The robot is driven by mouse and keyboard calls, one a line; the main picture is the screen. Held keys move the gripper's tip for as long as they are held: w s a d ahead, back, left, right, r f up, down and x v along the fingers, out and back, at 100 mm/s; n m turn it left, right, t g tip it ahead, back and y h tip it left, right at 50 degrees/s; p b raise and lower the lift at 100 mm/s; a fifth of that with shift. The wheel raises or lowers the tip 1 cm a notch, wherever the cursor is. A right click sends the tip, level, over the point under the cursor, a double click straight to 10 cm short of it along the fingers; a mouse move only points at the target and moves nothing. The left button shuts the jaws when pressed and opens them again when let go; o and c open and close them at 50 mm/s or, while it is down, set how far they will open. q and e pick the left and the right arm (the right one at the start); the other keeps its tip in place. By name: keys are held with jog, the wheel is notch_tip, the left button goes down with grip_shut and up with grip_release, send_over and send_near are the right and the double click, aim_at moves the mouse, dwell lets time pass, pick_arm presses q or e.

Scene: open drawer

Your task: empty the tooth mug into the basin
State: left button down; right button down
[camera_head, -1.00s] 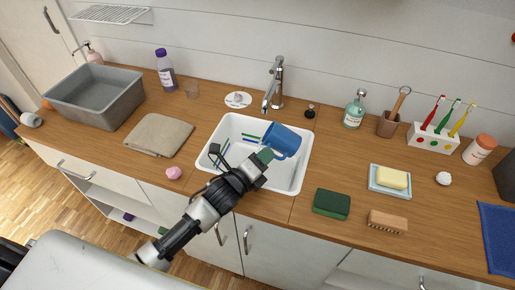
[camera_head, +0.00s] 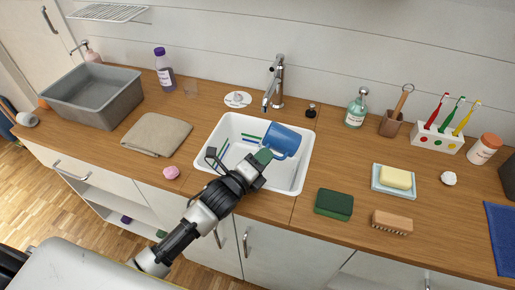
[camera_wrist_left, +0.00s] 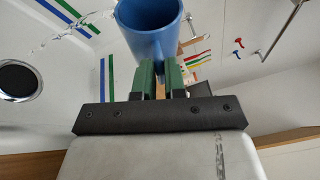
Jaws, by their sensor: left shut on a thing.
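The blue tooth mug (camera_head: 284,138) is tipped on its side above the right part of the white basin (camera_head: 235,122). My left gripper (camera_head: 264,156) is shut on it, with green finger pads against the mug. In the left wrist view the mug (camera_wrist_left: 150,32) stands out beyond the gripper (camera_wrist_left: 158,78). Its inside cannot be made out clearly. Blue and green strips (camera_wrist_left: 107,75) lie on the basin floor, apart from the mug. The dark round drain (camera_wrist_left: 18,78) shows there too. A clear streak (camera_wrist_left: 62,36) shows beside the mug. My right gripper is not in view.
The tap (camera_head: 277,82) stands behind the basin, close to the mug. A folded cloth (camera_head: 156,134) lies left of the basin. A green sponge (camera_head: 333,203), a brush (camera_head: 391,222) and a soap dish (camera_head: 394,190) lie to the right. A grey tub (camera_head: 95,95) stands at far left.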

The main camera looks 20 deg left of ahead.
pick_arm(q)
jog(key=shift+a+r+n+t+b, duration=0.15)
jog(key=shift+a+n+t+b, duration=0.35)
jog(key=shift+n+b, duration=0.55)
jog(key=shift+a+r+n+t+b, duration=0.2)
jog(key=shift+a+n+t, duration=0.15)
jog(key=shift+n, duration=0.45)
jog(key=shift+a+r+n+t+b, duration=0.1)
jog(key=shift+a+n+t+b, duration=0.2)
jog(key=shift+n, duration=0.45)
dwell(1.0)
